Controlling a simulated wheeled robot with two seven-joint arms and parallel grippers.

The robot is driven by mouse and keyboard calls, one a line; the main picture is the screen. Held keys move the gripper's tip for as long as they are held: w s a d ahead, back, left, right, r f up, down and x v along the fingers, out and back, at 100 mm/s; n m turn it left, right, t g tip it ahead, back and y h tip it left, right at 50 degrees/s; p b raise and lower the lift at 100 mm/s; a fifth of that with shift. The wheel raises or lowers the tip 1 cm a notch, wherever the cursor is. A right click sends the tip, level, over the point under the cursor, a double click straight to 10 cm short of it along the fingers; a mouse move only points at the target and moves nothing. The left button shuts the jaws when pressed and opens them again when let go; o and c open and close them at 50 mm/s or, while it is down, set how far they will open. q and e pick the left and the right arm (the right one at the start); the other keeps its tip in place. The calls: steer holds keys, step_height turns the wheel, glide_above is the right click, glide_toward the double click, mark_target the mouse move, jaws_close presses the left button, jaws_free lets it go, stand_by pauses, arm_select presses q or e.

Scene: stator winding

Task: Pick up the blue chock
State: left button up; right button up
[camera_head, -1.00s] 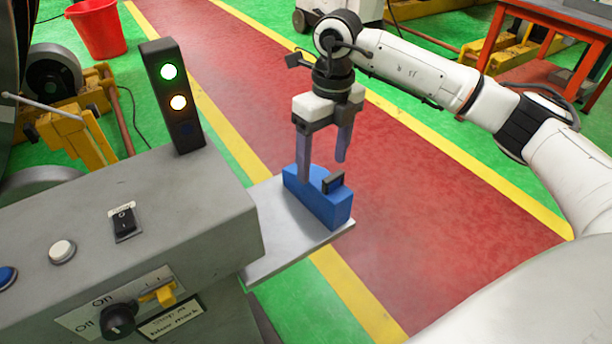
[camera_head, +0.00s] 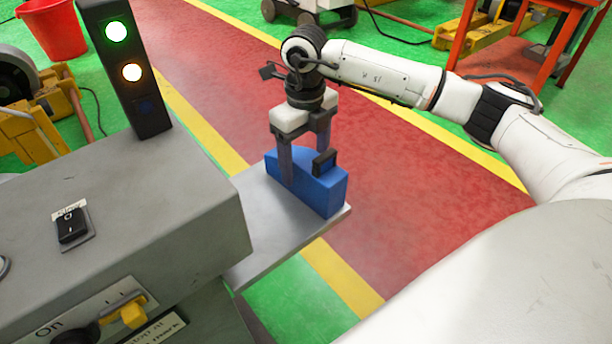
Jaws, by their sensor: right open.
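The blue chock (camera_head: 322,192) sits on a grey metal shelf (camera_head: 262,245) that sticks out from the grey machine. It has a dark handle-like piece on top. My right gripper (camera_head: 303,172) comes down from above with its fingers pointing down. It is open. One finger is in front of the chock's near side at the left, and the other is largely hidden behind the chock, so the chock appears to lie between them. I cannot tell whether the fingers touch it. My left gripper is not in view.
The grey machine body (camera_head: 130,215) stands at the left, with a signal light tower (camera_head: 128,70) rising from it beside the shelf. A red bucket (camera_head: 55,30) stands on the floor at the top left. An orange-red table (camera_head: 545,50) is at the top right.

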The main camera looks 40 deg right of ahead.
mark_target(306, 157)
step_height(306, 157, down, 5)
steer(key=shift+r+b, duration=0.1)
steer(key=shift+b, duration=0.3)
steer(key=c, duration=1.2)
steer(key=shift+r, duration=0.15)
steer(key=shift+c, duration=0.2)
steer(key=shift+r, duration=0.1)
step_height(306, 157, up, 10)
steer(key=shift+f+p, duration=0.1)
steer(key=shift+p, duration=0.8)
